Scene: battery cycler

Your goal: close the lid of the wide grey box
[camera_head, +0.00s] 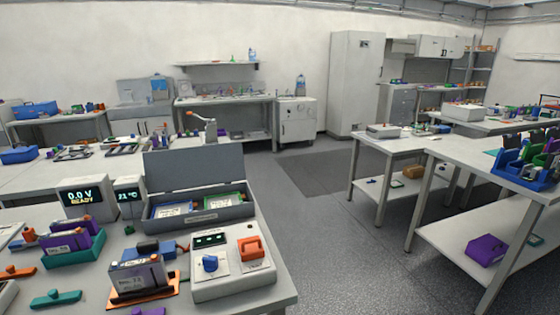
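The wide grey box (240,212) sits on the near table at left of centre. Its lid (195,170) is open and stands about upright along the box's back edge. Inside the box lie flat items, one with a blue edge (170,210) and one with a green edge (222,203). The front wall carries a small label that is too small to read. Neither of my grippers shows in this view.
A grey-white device with an orange switch (250,249) and a blue knob stands right in front of the box. A battery pack on an orange tray (142,290) lies front left. Two displays (82,199) stand left of the box. Open floor lies to the right.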

